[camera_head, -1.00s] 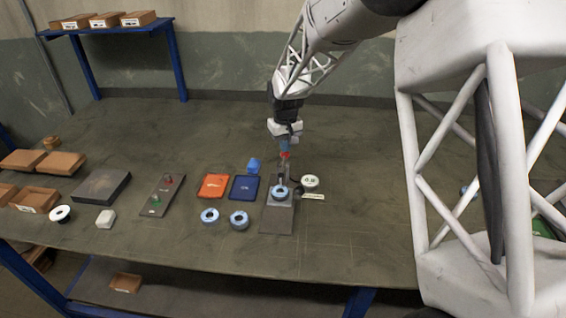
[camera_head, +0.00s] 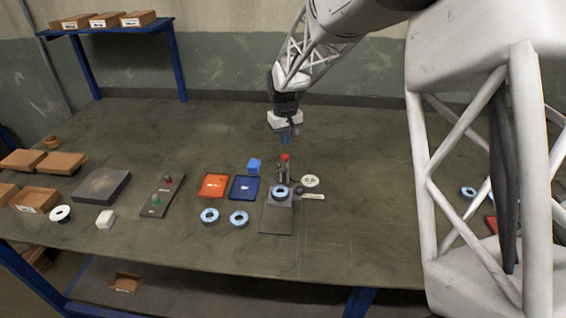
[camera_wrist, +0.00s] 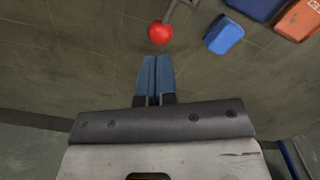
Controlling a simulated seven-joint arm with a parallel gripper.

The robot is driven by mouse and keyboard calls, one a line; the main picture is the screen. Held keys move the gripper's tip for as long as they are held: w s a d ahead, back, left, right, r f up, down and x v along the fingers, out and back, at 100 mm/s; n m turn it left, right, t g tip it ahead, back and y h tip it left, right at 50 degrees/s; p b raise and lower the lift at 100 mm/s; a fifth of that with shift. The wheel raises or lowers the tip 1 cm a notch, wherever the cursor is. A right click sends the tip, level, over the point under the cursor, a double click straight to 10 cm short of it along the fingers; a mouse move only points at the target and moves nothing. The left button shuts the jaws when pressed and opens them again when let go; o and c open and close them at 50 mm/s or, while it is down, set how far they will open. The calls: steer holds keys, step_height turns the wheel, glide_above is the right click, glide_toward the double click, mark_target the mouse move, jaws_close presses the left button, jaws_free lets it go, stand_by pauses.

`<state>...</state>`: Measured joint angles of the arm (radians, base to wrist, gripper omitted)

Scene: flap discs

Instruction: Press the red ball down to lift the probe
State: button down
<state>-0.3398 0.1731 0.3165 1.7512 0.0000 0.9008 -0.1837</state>
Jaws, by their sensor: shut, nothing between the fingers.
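The red ball (camera_head: 285,157) sits on top of the upright stand of the gauge on a grey base plate (camera_head: 277,219). It also shows in the wrist view (camera_wrist: 160,33), ahead of the fingertips and apart from them. A blue and white ring-shaped disc (camera_head: 280,193) lies on the base under the stand. The probe is too small to make out clearly. A round white dial (camera_head: 310,181) is at the stand's right. My gripper (camera_head: 285,141) is shut and empty, above and behind the ball; its blue fingers touch each other in the wrist view (camera_wrist: 155,75).
A blue block (camera_head: 254,166), an orange tray (camera_head: 213,185) and a dark blue tray (camera_head: 244,188) are left of the stand. Two discs (camera_head: 209,215) lie in front of the trays. The table behind is clear.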

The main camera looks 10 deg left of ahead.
steer(key=shift+r, duration=2.85)
